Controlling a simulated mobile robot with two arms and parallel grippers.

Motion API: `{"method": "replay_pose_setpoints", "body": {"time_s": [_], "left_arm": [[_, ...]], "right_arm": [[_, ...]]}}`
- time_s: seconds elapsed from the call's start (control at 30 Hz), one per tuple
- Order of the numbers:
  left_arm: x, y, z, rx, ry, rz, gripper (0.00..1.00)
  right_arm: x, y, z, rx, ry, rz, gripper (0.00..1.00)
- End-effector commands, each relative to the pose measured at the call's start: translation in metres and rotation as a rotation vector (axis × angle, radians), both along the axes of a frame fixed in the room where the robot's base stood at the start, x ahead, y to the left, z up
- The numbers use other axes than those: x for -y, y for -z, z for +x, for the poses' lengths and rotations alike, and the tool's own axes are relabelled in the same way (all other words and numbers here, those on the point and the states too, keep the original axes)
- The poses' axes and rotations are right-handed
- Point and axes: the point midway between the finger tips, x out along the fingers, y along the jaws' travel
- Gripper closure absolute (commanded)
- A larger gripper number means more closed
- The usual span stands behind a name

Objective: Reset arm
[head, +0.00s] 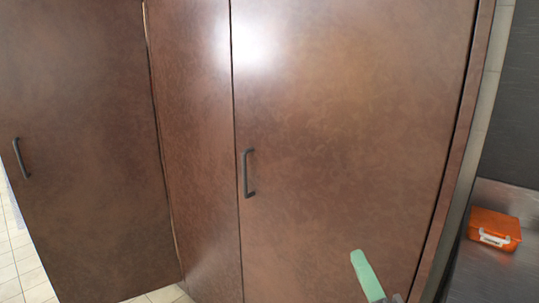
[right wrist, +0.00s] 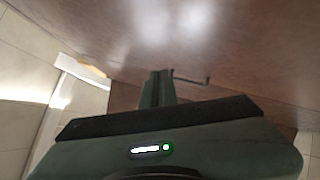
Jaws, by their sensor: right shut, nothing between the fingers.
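My right gripper (head: 364,268) comes in at the bottom of the head view, right of the middle. It is in front of the lower part of a brown cabinet door (head: 340,120). In the right wrist view its fingers (right wrist: 158,86) are together, with nothing held between them. The door's dark bar handle (head: 249,173) is up and to the left of the gripper in the head view. A dark handle (right wrist: 190,79) also shows just beyond the fingertips in the right wrist view; I cannot tell whether they touch. My left gripper is not in view.
Another brown door panel (head: 80,110) with a dark handle (head: 21,158) stands at the left, at an angle. An orange box (head: 494,229) sits on a grey metal surface (head: 500,275) at the right. Pale floor tiles (head: 28,268) show at the lower left.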

Motion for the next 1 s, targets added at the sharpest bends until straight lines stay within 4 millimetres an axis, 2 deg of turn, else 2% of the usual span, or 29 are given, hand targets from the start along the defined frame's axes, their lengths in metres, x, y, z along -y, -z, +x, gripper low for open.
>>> {"method": "replay_pose_setpoints", "body": {"time_s": [0.03,0.1,0.17,0.2,0.3,0.4,0.5,0.6,0.8,0.83,1.0], "left_arm": [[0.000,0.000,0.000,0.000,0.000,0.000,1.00],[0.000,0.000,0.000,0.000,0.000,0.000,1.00],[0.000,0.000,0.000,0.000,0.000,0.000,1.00],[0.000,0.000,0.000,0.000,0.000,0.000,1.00],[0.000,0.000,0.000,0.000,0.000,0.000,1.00],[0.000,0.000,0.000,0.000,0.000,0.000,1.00],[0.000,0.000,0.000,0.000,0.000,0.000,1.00],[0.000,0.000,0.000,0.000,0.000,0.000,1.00],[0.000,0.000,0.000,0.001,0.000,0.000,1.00],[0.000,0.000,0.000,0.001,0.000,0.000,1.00],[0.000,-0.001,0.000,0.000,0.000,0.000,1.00]], "right_arm": [[0.023,0.031,0.000,-0.143,0.069,0.198,1.00],[0.049,0.078,-0.007,-0.327,0.168,0.447,1.00],[0.065,0.120,-0.020,-0.473,0.255,0.636,1.00],[0.072,0.147,-0.032,-0.566,0.316,0.752,1.00],[0.078,0.207,-0.070,-0.772,0.460,0.999,1.00],[0.075,0.248,-0.108,-0.928,0.583,1.172,1.00],[0.068,0.276,-0.142,-1.051,0.689,1.298,1.00],[0.059,0.297,-0.174,-1.157,0.784,1.399,1.00],[0.039,0.322,-0.234,-1.341,0.961,1.553,1.00],[0.036,0.327,-0.239,-1.358,0.980,1.566,1.00],[0.036,0.380,-0.224,-1.365,0.990,1.544,1.00]]}}
